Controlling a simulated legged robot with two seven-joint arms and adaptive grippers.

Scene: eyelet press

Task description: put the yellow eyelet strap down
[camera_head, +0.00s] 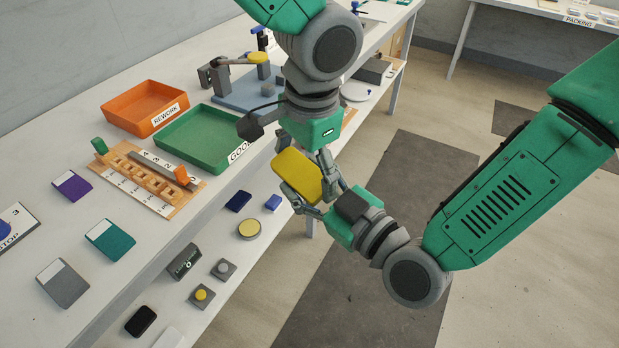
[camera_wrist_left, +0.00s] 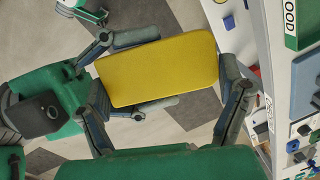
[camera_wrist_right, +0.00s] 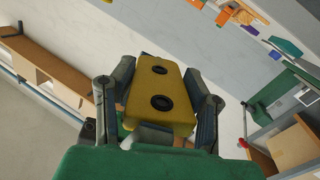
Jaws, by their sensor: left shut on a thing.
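The yellow eyelet strap (camera_head: 298,175) is held in the air off the front edge of the workbench. My left gripper (camera_head: 315,172) is shut on it, one finger at each short end in the left wrist view (camera_wrist_left: 165,100). My right gripper (camera_head: 315,190) reaches in from the right, its fingers apart along the strap's long sides; whether they touch it is unclear. In the right wrist view the strap (camera_wrist_right: 162,84) shows two black eyelets, between the right fingers (camera_wrist_right: 160,95).
On the bench stand an orange REWORK tray (camera_head: 133,119), a green GOOD tray (camera_head: 180,152), a wooden slotted rack (camera_head: 125,174) and a blue-based press (camera_head: 238,103). Purple, teal and grey pieces lie nearer. A lower shelf holds buttons and a yellow-topped round tin (camera_head: 249,230).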

